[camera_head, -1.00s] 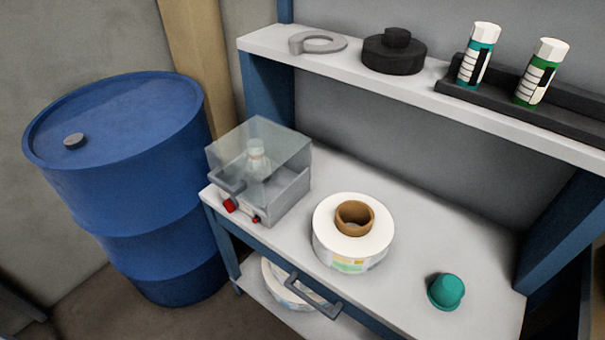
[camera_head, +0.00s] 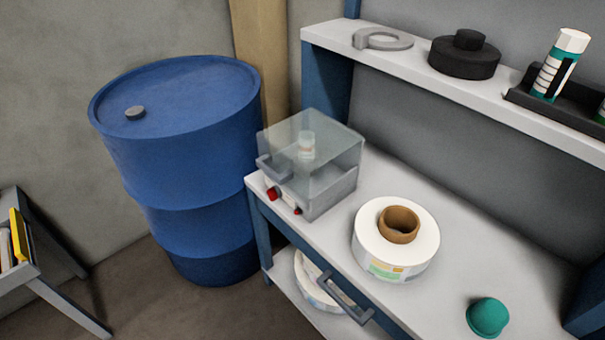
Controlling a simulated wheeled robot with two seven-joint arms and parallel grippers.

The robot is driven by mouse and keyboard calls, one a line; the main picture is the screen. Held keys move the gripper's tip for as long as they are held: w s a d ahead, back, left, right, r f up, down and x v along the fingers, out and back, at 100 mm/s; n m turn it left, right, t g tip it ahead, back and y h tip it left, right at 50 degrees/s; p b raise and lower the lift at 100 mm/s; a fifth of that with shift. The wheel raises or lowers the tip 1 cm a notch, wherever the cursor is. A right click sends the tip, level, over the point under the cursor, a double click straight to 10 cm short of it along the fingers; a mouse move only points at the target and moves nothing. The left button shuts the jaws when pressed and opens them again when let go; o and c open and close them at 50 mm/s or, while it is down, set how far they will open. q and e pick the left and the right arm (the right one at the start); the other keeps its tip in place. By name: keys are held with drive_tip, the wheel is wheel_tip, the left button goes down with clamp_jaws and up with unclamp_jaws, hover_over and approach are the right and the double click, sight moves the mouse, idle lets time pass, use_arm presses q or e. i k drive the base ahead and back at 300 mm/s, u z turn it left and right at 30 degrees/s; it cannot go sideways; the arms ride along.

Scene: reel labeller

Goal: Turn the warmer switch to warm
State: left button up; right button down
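The warmer is a clear-lidded grey box (camera_head: 330,190) at the left end of the white bench. Its lid is down, and a bottle (camera_head: 307,146) with a pale cap stands inside. A red switch knob (camera_head: 272,194) sits on its front face at the left. A smaller red part (camera_head: 297,211) sits lower to the right on the same face. The switch's setting is too small to read. Neither of my grippers is in view.
A blue drum (camera_head: 180,160) stands left of the bench. A label reel (camera_head: 372,240) and a teal cap (camera_head: 488,317) lie on the bench. A drawer handle (camera_head: 345,298) juts out in front. The upper shelf (camera_head: 420,75) overhangs the back.

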sight(274, 193)
drive_tip(key=u, duration=1.9)
drive_tip(key=i, duration=1.4)
drive_tip(key=z, duration=2.25)
